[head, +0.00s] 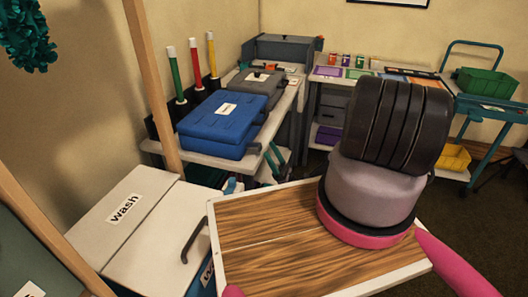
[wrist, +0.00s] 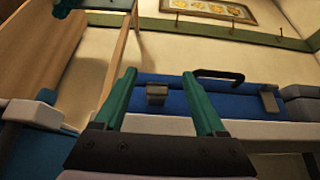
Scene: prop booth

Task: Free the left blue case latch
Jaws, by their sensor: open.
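The blue case (head: 215,122) lies on a pale bench top in the head view, lid down, with a white label on top. In the wrist view its front side (wrist: 225,103) runs across the middle, with a dark handle (wrist: 220,73). The left latch (wrist: 157,93) is a small grey tab on that side; a second grey latch (wrist: 269,99) is further right. My gripper (wrist: 159,75) has two teal fingers, spread apart. The left latch shows in the gap between them, with no clear contact. In the head view I cannot make out the gripper for certain.
A grey case (head: 256,82) is behind the blue one. Red, green and yellow tubes (head: 194,65) stand to the left. A white "wash" bin (head: 125,215) and a wood-topped surface (head: 265,225) are in front. A wooden post (head: 150,80) rises beside the bench.

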